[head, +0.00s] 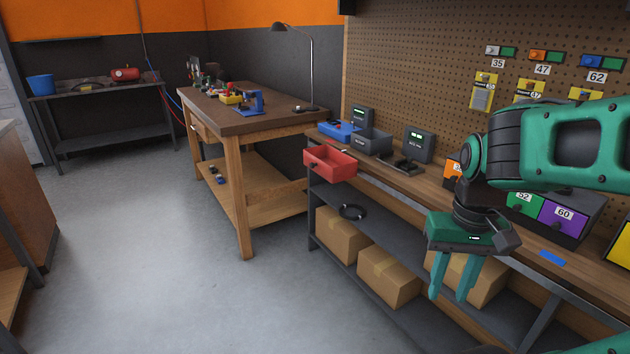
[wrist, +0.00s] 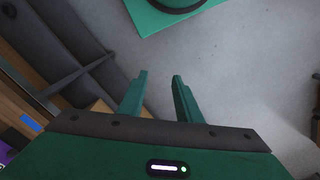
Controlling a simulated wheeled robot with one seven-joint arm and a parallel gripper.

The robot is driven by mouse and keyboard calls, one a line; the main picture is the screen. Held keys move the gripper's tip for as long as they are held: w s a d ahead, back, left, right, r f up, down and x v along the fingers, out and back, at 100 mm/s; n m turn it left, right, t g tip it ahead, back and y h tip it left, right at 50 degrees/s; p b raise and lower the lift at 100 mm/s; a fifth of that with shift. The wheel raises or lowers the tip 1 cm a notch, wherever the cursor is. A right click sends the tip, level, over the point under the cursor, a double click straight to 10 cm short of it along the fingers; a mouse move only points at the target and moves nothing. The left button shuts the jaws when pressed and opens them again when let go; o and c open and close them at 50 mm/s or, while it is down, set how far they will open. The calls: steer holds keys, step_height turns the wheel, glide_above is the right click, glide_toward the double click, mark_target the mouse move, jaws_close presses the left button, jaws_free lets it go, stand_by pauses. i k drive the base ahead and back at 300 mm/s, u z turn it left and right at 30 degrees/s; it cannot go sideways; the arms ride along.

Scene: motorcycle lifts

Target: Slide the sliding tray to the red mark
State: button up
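My gripper (head: 451,292) hangs fingers-down in front of the workbench's lower shelves, with its fingers apart and nothing between them. In the wrist view its fingers (wrist: 160,76) also stand apart, above grey floor. I cannot tell for sure which item is the sliding tray. A red open tray (head: 330,162) sits at the bench's front left edge, to the left of and beyond my gripper. A dark grey bin (head: 371,141) and a blue tray (head: 341,131) stand behind it.
The pegboard workbench (head: 437,187) carries grey instrument boxes and numbered coloured drawers (head: 562,214). Cardboard boxes (head: 388,277) fill its lower shelf. A wooden table (head: 235,118) stands at the back, with a dark bench beyond. The floor at the left and centre is clear.

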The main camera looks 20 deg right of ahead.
mark_target(333, 164)
steer(key=k, duration=0.55)
steer(key=z, duration=0.35)
steer(key=i, duration=2.05)
steer(key=u, duration=0.6)
